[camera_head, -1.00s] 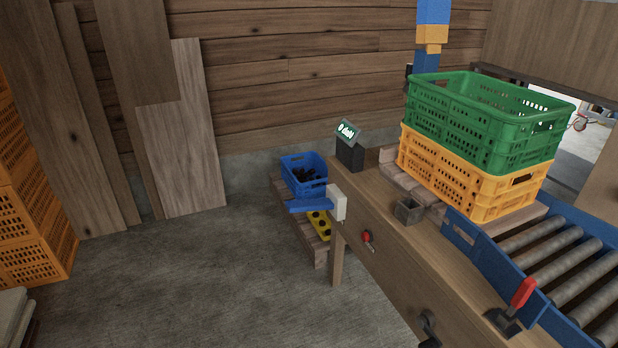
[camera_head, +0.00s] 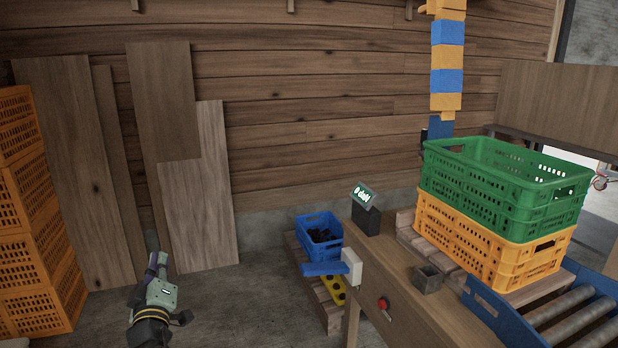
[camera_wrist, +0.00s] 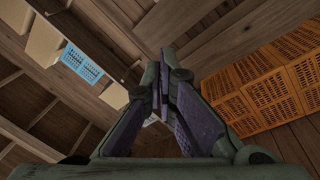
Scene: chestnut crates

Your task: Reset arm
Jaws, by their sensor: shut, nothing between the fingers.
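My gripper (camera_head: 155,262) is at the lower left of the head view, raised with its fingers pointing up in front of the leaning boards. In the wrist view my gripper (camera_wrist: 163,70) has its two dark fingers closed together at the tips, with nothing between them. The wrist camera faces up toward roof timbers.
Stacked orange crates (camera_head: 30,230) stand at the far left, and orange crates (camera_wrist: 270,95) show at right in the wrist view. A green crate (camera_head: 505,195) sits on a yellow crate (camera_head: 490,240) on the wooden bench (camera_head: 400,310). A blue crate (camera_head: 320,222) stands beyond.

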